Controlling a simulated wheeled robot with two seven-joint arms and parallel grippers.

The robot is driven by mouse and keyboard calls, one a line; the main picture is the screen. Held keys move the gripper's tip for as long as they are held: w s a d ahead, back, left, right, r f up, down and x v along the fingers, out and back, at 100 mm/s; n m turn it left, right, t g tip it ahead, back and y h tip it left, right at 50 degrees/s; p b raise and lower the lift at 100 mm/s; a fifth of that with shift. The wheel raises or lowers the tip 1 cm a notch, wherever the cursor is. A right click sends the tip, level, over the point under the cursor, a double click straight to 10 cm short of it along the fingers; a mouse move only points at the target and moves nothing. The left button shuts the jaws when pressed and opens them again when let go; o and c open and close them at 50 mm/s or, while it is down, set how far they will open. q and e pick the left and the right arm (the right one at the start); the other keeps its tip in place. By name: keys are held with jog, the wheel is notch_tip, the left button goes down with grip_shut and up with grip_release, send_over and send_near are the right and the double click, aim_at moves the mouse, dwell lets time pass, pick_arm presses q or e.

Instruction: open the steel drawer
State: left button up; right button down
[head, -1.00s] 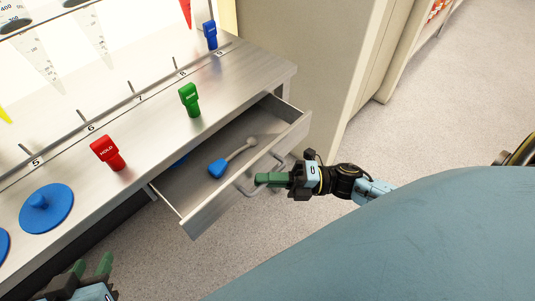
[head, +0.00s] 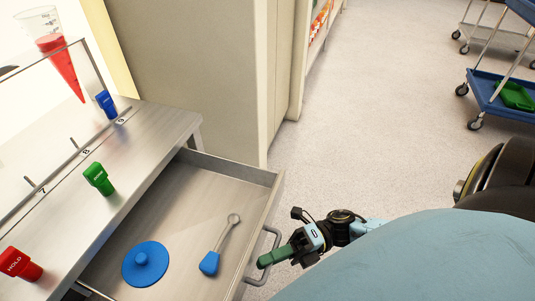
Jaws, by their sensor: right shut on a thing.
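The steel drawer (head: 262,178) is pulled well out from under the steel shelf. Inside it lie a blue round lid with a knob (head: 145,264) and a blue-ended tool with a grey ring (head: 211,261). The drawer's bar handle (head: 274,238) is on its front. My right gripper (head: 268,261) has green fingers shut on the handle, near its closer end. My left gripper is out of view.
The steel shelf top (head: 150,150) carries a red tag (head: 20,264), a green tag (head: 98,178) and a blue tag (head: 106,104) by numbered slots. A cone of red liquid (head: 64,68) stands behind. A cart with a blue tray (head: 500,105) is far right. The floor between is clear.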

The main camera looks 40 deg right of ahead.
jog(key=c, duration=1.8)
grip_release()
jog(key=shift+o, duration=0.2)
